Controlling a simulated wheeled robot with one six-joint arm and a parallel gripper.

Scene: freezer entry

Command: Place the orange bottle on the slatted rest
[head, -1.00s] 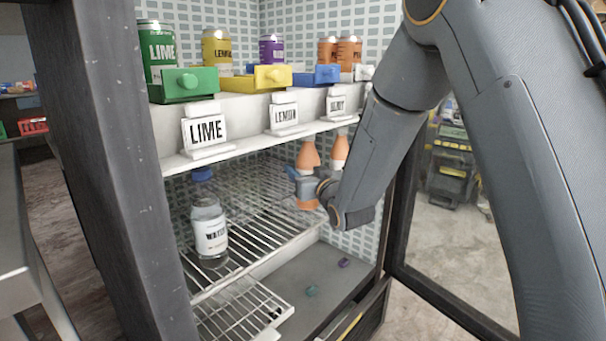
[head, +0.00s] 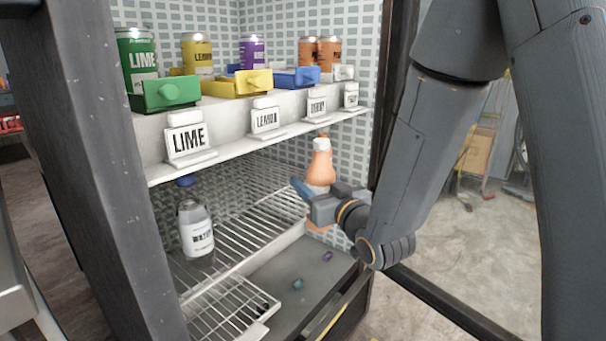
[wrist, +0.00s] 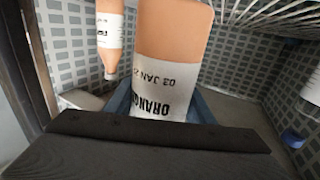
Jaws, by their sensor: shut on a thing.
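The orange bottle (head: 320,168) stands upright with its white cap up, in front of the shelf's right end in the head view. My gripper (head: 314,193) is shut on its middle. In the wrist view, which is upside down, the orange bottle (wrist: 176,45) fills the space between the blue fingers, its label reading ORANGE. A slatted rack (head: 226,318), apparently the slatted rest, lies low at the front left of the head view, below and left of my gripper. A small dark thing lies at its right edge. Whether the bottle touches anything below cannot be told.
A water bottle (head: 195,230) stands on the wire shelf (head: 250,232). A second orange bottle (wrist: 110,38) is near the held one. Small teal (head: 298,284) and purple (head: 327,256) pieces lie on the cabinet floor. The labelled shelf (head: 255,135) overhangs; a dark post (head: 95,170) stands left.

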